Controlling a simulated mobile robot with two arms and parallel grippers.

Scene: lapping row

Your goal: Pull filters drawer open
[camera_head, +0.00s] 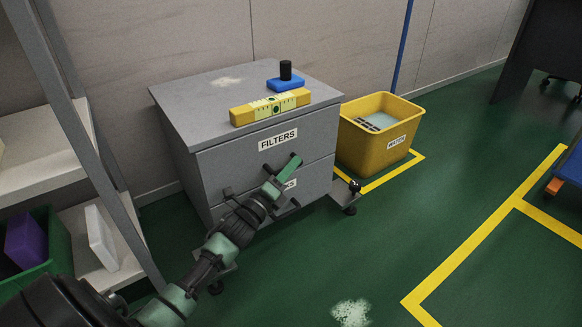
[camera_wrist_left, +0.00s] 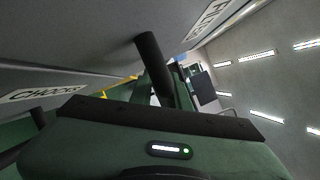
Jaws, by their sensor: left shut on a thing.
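The grey cabinet (camera_head: 200,110) stands against the wall with two drawers. The upper one, the filters drawer (camera_head: 222,163), carries a FILTERS label (camera_head: 277,140). Its front looks about flush with the cabinet. My left gripper (camera_head: 282,180) is at the drawer's front, below that label, shut on the drawer's dark handle. In the left wrist view the handle (camera_wrist_left: 155,65) shows as a dark bar standing by my gripper's edge. The head view mostly hides the grip behind my gripper. The lower drawer (camera_head: 320,180) has a partly covered label, reading CHOCKS in the wrist view.
A yellow level (camera_head: 270,107) and a blue block with a black knob (camera_head: 286,75) lie on the cabinet top. A yellow bin (camera_head: 375,145) stands right of the cabinet. Shelving (camera_head: 40,140) is at left.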

